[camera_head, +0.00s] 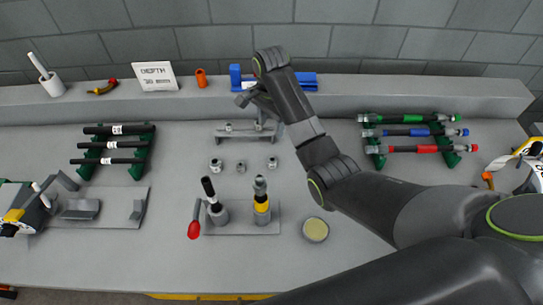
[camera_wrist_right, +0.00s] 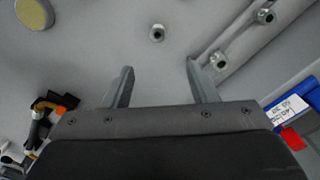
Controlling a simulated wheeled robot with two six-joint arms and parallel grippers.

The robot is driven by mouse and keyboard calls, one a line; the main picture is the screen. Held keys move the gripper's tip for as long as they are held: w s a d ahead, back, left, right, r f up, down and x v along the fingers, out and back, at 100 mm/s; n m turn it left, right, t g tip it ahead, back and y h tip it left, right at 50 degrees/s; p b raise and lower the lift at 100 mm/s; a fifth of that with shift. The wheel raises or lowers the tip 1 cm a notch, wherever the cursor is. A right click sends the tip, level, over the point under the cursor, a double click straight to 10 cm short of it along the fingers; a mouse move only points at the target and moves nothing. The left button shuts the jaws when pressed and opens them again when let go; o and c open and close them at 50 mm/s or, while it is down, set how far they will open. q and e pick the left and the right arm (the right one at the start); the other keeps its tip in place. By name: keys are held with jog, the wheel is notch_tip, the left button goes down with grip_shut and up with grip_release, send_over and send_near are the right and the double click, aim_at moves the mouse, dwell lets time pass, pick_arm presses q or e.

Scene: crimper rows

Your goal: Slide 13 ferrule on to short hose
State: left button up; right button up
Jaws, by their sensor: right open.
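Three small metal ferrule-like pieces stand in a row on the table: left (camera_head: 215,165), middle (camera_head: 241,168) and right (camera_head: 272,163). Their sizes cannot be read. Three black hoses (camera_head: 112,145) with white labels lie on a green rack at the left; I cannot tell which is the short one. A short black tube (camera_head: 209,188) stands upright in a grey holder. My right gripper (camera_head: 247,98) is above the rear rail, beyond the ferrules. In the wrist view its fingers (camera_wrist_right: 162,85) are apart and empty, with one metal piece (camera_wrist_right: 157,33) ahead of them.
A rail (camera_head: 245,136) carries small metal fittings. A yellow-banded post (camera_head: 262,205) stands beside the black tube, with a red-tipped lever (camera_head: 194,229) at its left. A round yellowish disc (camera_head: 315,230) lies to the right. A right rack holds finished-looking hoses (camera_head: 412,133). Blue items (camera_head: 305,80) lie behind.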

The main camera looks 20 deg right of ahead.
jog(key=b, duration=0.5)
send_over(272, 160)
jog(key=s, duration=0.1)
notch_tip(272, 160, down, 5)
jog(key=f, duration=0.2)
jog(key=f+p, duration=0.2)
jog(key=f, duration=0.1)
jog(key=shift+s+a+f, duration=0.15)
jog(key=shift+a+f, duration=0.15)
jog(key=shift+a, duration=0.1)
jog(key=f, duration=0.5)
jog(key=shift+d+p, duration=0.3)
jog(key=shift+f, duration=0.65)
jog(key=shift+c, duration=0.2)
jog(key=c, duration=1)
jog(key=shift+r, duration=0.1)
jog(key=shift+c, duration=0.2)
